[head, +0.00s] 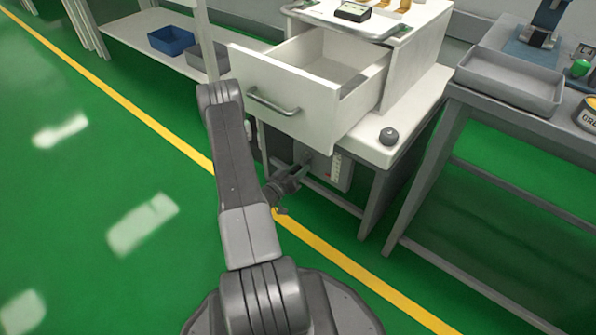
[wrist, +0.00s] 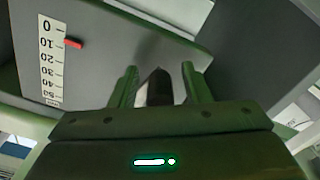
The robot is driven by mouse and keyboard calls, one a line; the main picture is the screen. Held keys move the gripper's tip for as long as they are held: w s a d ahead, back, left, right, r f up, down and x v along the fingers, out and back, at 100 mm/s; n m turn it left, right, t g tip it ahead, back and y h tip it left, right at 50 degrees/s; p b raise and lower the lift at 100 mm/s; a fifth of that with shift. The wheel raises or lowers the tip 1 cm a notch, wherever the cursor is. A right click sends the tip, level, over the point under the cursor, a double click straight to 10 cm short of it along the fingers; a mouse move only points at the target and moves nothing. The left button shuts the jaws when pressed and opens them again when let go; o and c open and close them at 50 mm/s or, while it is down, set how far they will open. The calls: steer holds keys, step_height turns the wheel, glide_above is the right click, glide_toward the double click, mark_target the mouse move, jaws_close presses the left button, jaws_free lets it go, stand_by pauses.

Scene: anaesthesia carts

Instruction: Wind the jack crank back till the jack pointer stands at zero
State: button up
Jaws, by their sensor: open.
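The jack's white scale (wrist: 51,60) shows in the wrist view, marked from 0 to 50. The red jack pointer (wrist: 74,43) stands at about the 10 mark. My gripper (wrist: 160,80) is open, with a dark, upright piece (wrist: 158,88) between its fingers, probably the crank handle. I cannot tell whether the fingers touch it. In the head view my gripper (head: 300,168) is low under the white bench, beside the jack housing with its scale (head: 335,166). The crank is mostly hidden there by my gripper.
A white drawer (head: 290,105) stands pulled out above my arm. Bench legs and a low rail (head: 335,201) are close by. A grey tray (head: 510,82) lies on the right table. Green floor at left is clear.

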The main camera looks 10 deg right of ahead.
steer(key=c, duration=0.9)
steer(key=shift+w+a, duration=0.1)
steer(key=m, duration=0.2)
steer(key=w+a+r+m, duration=0.1)
steer(key=m, duration=0.1)
steer(key=w+r+m, duration=0.1)
steer(key=m, duration=0.1)
steer(key=shift+w+a+m, duration=0.15)
steer(key=shift+a+m, duration=0.25)
steer(key=m, duration=0.1)
steer(key=r+m, duration=0.1)
steer(key=m, duration=0.1)
steer(key=shift+w+a+r+m, duration=0.25)
steer(key=shift+w+r+m, duration=0.05)
steer(key=shift+w, duration=0.05)
steer(key=shift+w+a+r+m, duration=0.1)
steer(key=shift+r+m, duration=0.3)
steer(key=shift+m, duration=0.55)
steer(key=shift+r+m, duration=0.35)
steer(key=shift+m, duration=0.6)
